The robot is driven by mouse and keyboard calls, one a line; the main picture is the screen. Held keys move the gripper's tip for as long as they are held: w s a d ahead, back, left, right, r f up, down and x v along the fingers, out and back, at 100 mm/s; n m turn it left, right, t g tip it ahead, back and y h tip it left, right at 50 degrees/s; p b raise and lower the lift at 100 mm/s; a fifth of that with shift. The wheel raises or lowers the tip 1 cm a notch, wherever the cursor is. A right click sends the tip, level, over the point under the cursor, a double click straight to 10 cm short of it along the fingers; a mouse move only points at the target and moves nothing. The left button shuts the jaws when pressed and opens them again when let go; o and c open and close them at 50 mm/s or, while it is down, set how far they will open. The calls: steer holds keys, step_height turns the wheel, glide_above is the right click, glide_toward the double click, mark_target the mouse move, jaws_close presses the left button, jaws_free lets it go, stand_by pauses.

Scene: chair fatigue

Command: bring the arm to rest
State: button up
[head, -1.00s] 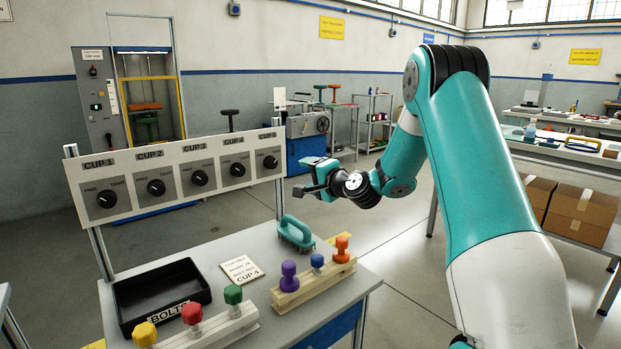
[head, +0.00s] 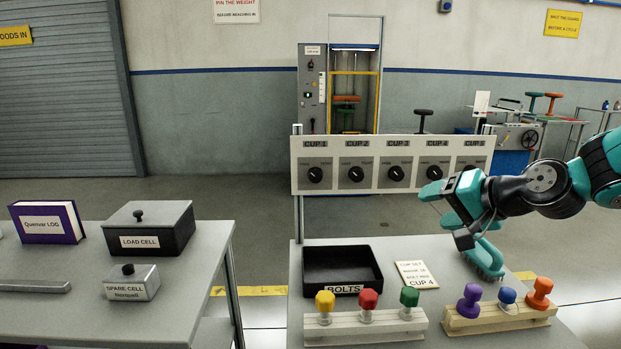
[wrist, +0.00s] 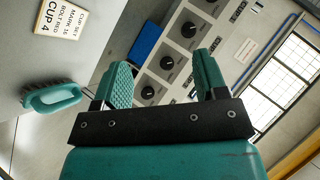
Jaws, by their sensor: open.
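My arm enters from the right in the head view, and my gripper (head: 445,215) hangs in front of the right end of the cup panel (head: 322,189), above the bench. In the wrist view my gripper (wrist: 163,78) shows two teal pads spread apart with nothing between them. A teal brush-like tool (head: 488,262) lies on the bench just below and right of my gripper, partly hidden by it. It also shows at the left of the wrist view (wrist: 52,98).
The bench holds a black bolts tray (head: 345,250), a cup card (head: 415,274) and two wooden racks (head: 380,333) of coloured knobs. A left table (head: 150,310) carries a load cell box (head: 150,240) and a purple log book (head: 47,223). Floor lies open between the tables.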

steer(key=s+a+n+g+h, duration=0.1)
steer(key=s+a+n+g, duration=0.25)
steer(key=s, duration=0.65)
steer(key=s+a+f+n+g+h, duration=0.1)
steer(key=s+a+n+g, duration=0.25)
steer(key=s, duration=0.55)
steer(key=s+a+n+g, duration=0.3)
steer(key=s+n, duration=0.2)
steer(key=s, duration=0.5)
step_height(320, 180, up, 14)
steer(key=p, duration=1.5)
steer(key=shift+s+d+r+h, duration=0.2)
steer(key=shift+s+d+h, duration=0.05)
steer(key=shift+s+h, duration=0.15)
